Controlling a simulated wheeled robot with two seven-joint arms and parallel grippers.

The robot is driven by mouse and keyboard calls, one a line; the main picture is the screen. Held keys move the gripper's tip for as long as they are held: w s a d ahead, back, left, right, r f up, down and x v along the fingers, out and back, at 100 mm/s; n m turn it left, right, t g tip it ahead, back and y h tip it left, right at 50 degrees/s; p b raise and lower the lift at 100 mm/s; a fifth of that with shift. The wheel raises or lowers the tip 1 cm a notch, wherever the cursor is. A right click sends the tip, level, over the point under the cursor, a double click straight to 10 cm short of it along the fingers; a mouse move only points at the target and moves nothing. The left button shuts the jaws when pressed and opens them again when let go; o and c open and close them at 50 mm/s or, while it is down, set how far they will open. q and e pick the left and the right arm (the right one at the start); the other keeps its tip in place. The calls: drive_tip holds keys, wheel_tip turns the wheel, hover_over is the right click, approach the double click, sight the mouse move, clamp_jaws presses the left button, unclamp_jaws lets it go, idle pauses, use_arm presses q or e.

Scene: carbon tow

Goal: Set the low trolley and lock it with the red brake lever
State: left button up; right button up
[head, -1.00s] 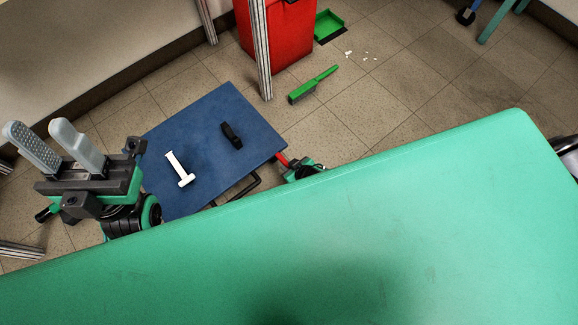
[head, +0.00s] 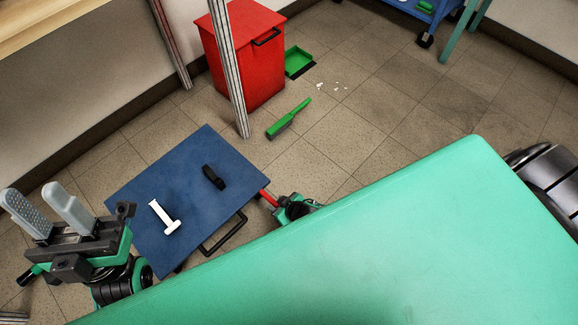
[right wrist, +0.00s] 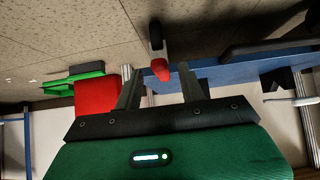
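The low trolley (head: 150,205) is a flat blue platform on the floor at centre left in the head view, with a dark handle loop (head: 222,232) at its near edge. The red brake lever (head: 267,198) sticks out at its right corner; it also shows in the right wrist view (right wrist: 160,70), beside a caster. My right gripper (right wrist: 160,80) is open, its fingers apart with the red lever tip seen between the fingertips; I cannot tell contact. My left gripper (head: 47,208) is open and empty, left of the trolley.
A white part (head: 164,217) and a black part (head: 214,177) lie on the trolley. A red bin (head: 247,65), an upright post, a green dustpan (head: 299,62) and a green brush (head: 289,119) stand or lie beyond. A green surface (head: 370,240) fills the foreground.

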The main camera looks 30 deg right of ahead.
use_arm(q)
drive_tip(key=w+d+f+g+y+p, duration=0.1)
drive_tip(key=w+d+f+g+p, duration=0.1)
drive_tip(key=f+g, duration=0.4)
drive_tip(key=w+d+f+g+y+p, duration=0.1)
drive_tip(key=w+d+f+g, duration=0.3)
drive_tip(key=f, duration=0.5)
drive_tip(key=shift+w+n+g+p, duration=0.4)
drive_tip(key=shift+g+p, duration=0.15)
drive_tip(key=shift+g, duration=0.45)
use_arm(e)
drive_tip(key=v, duration=1)
drive_tip(key=shift+s+r, duration=0.2)
